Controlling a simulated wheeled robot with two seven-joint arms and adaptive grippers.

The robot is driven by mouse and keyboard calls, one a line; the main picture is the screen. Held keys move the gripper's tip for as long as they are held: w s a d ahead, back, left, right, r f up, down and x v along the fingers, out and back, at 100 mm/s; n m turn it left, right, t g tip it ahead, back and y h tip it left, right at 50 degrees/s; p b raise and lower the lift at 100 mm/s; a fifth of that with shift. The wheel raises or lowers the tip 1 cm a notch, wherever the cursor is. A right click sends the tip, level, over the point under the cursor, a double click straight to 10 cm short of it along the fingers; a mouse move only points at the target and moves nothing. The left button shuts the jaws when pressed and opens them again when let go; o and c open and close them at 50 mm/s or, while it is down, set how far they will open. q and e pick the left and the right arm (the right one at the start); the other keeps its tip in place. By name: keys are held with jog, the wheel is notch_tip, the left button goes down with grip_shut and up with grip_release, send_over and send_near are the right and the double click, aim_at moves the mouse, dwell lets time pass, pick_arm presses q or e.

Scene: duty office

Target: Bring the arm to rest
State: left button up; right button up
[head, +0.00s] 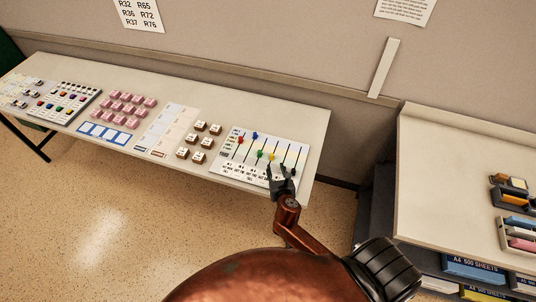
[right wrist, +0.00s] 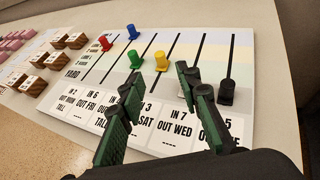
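My right gripper (head: 283,178) is over the front right part of a white slotted board (head: 229,162) on the long table. In the right wrist view its two dark green-and-black fingers (right wrist: 160,105) stand apart with nothing between them. The board carries a red peg (right wrist: 104,43), a blue peg (right wrist: 132,32), a green peg (right wrist: 135,60), a yellow peg (right wrist: 161,62) and a black peg (right wrist: 227,92) in its slots. The fingers hide part of the printed labels along the board's near edge. I cannot tell whether the fingertips touch the board. My left gripper is not in view.
Left of the board on the long table (head: 318,125) are wooden blocks (head: 199,143), a printed sheet (head: 166,130), pink blocks (head: 125,108) and a board of coloured pieces (head: 65,100). A second table (head: 440,180) with trays stands right, over paper packs (head: 470,268). A wall (head: 250,45) closes the back.

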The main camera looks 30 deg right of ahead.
jog(key=s+d+m+g, duration=0.1)
jog(key=s+m, duration=0.2)
jog(key=s+d+f+m+g, duration=0.1)
jog(key=s+m, duration=0.2)
jog(key=m, duration=0.1)
jog(key=s+d+m+g, duration=0.1)
jog(key=s+m, duration=0.2)
jog(key=m, duration=0.1)
jog(key=shift+d+f, duration=0.1)
jog(key=shift+f, duration=0.2)
jog(key=s+m, duration=0.2)
jog(key=s+m+g, duration=0.1)
jog(key=s+m, duration=0.1)
jog(key=s+f+m+g, duration=0.1)
jog(key=s+m, duration=0.1)
jog(key=shift+m, duration=0.4)
jog(key=s+a+m+g+y, duration=0.2)
jog(key=s+a+m, duration=0.1)
jog(key=s+m, duration=0.45)
jog(key=s+a+m+g+y, duration=0.2)
jog(key=s+a+m, duration=0.1)
jog(key=s+m, duration=0.4)
notch_tip(320, 180, down, 30)
jog(key=s+a+n+g+b, duration=0.1)
jog(key=s+n, duration=0.1)
jog(key=s+f+g+y+b, duration=0.1)
jog(key=s+f, duration=1.8)
jog(key=shift+s+f+b, duration=0.3)
jog(key=shift+f+b, duration=0.05)
